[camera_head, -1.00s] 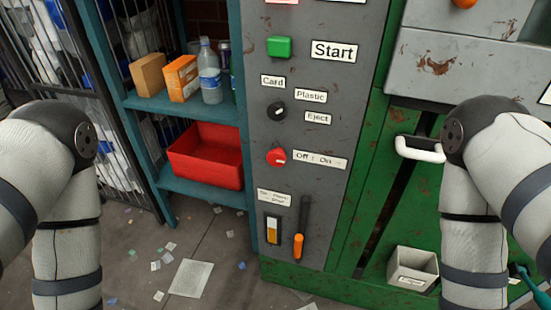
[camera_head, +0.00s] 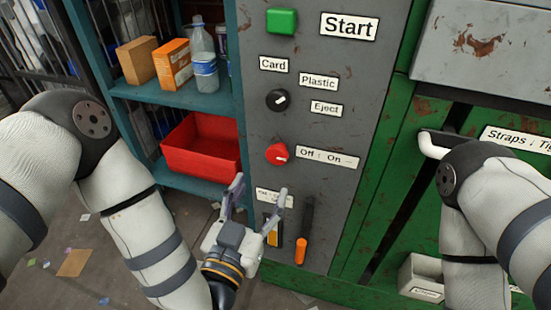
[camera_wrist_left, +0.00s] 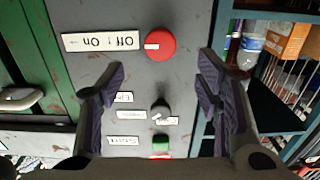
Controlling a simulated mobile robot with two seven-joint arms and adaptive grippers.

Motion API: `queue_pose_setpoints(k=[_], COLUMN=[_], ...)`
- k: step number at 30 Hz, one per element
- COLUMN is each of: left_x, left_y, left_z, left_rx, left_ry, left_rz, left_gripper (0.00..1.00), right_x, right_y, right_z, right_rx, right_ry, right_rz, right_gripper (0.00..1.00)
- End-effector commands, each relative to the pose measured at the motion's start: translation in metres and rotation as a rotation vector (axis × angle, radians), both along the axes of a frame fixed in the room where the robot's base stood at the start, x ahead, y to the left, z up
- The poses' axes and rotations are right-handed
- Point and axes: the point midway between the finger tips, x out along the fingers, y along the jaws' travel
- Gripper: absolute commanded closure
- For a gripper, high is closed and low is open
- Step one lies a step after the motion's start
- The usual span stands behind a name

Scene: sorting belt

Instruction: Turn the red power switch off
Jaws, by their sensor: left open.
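The red power switch (camera_head: 277,154) is a round knob on the grey control panel, beside an "Off : On" label (camera_head: 328,158). Its pale mark points right, toward the label, in the head view. My left gripper (camera_head: 256,200) is open and empty, below the knob and apart from it in the head view. In the left wrist view the red knob (camera_wrist_left: 160,45) shows upside down, beyond and between the open fingers (camera_wrist_left: 158,82). My right gripper is not in view.
Above the knob are a black selector (camera_head: 277,100) and a green Start button (camera_head: 282,21). Below it is an orange-tipped lever (camera_head: 300,250). A teal shelf (camera_head: 180,95) with a red bin (camera_head: 200,160) stands left. A green machine (camera_head: 400,190) is on the right.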

Motion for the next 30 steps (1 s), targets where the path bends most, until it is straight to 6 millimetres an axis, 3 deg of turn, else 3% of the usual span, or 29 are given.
queue_pose_setpoints(k=[6,10,15,22,28,30], left_x=[0.055,0.078,0.092,0.093,0.093,0.093], left_y=[-0.017,-0.025,-0.029,-0.03,-0.029,-0.029], left_z=[-0.001,-0.001,0.0,0.0,0.0,0.0], left_rx=[-0.001,-0.001,0.0,0.0,0.0,0.0], left_ry=[-0.001,0.003,0.003,0.003,0.004,0.004], left_rz=[0.002,0.001,0.0,-0.001,0.0,0.0], left_gripper=[0.41,0.41,0.41,0.41,0.84,0.89], right_x=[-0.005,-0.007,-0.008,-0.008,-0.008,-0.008], right_y=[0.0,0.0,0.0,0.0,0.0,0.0], right_z=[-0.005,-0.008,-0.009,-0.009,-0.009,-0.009], right_rx=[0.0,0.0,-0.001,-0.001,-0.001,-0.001], right_ry=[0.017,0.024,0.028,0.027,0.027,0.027], right_rz=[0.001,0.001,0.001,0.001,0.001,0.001], right_gripper=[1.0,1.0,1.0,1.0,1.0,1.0])
